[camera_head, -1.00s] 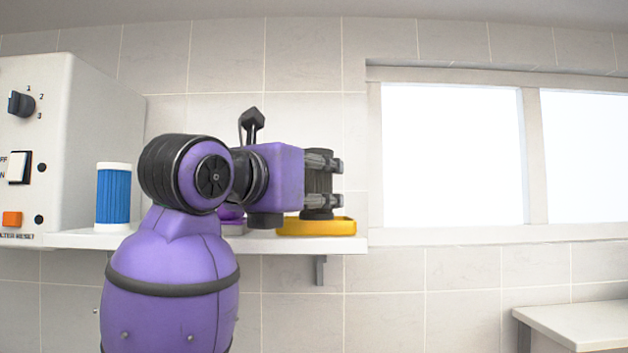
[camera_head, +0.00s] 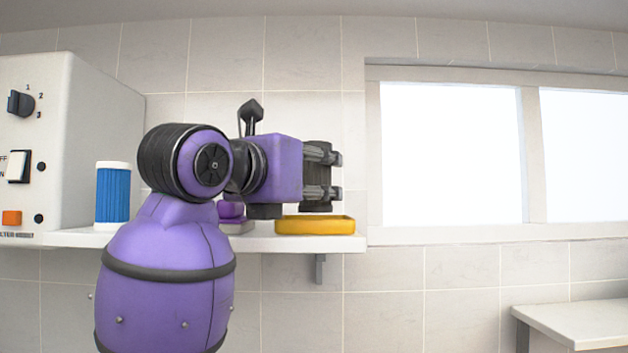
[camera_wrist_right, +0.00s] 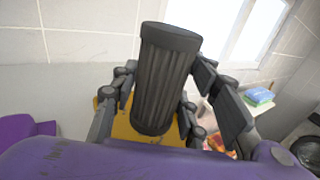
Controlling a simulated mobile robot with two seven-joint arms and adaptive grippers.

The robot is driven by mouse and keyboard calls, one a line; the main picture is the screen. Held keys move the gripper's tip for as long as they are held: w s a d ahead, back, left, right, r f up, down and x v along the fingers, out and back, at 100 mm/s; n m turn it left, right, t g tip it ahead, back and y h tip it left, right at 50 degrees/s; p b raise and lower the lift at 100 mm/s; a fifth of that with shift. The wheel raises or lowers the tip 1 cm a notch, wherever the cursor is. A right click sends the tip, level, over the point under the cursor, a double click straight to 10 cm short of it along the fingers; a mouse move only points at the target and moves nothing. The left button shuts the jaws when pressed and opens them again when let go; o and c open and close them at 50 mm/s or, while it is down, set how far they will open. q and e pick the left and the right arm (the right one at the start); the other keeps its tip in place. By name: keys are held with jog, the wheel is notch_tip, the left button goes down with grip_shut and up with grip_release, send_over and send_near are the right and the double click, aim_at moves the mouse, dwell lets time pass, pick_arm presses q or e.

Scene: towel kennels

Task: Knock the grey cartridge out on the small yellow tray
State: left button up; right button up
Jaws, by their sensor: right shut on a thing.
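The grey cartridge (camera_head: 317,177) is a dark ribbed cylinder. My right gripper (camera_head: 322,174) is shut on it and holds it upright just above the small yellow tray (camera_head: 315,226) on the shelf. In the right wrist view the cartridge (camera_wrist_right: 164,85) stands between the fingers of my right gripper (camera_wrist_right: 166,100), with the yellow tray (camera_wrist_right: 122,128) partly hidden below it. My left gripper is out of view.
A blue ribbed cartridge with white ends (camera_head: 113,195) stands on the shelf (camera_head: 262,243), beside a white switch box (camera_head: 80,150). A purple object (camera_head: 231,211) sits left of the tray. Windows and a bench (camera_head: 575,322) lie to the right.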

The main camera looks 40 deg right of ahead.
jog(key=shift+f, duration=1.25)
jog(key=shift+r, duration=1.3)
jog(key=shift+r, duration=1)
jog(key=s+a, duration=0.7)
jog(key=s, duration=0.2)
jog(key=shift+s+a, duration=0.15)
jog(key=shift+a, duration=0.25)
jog(key=shift+f, duration=0.1)
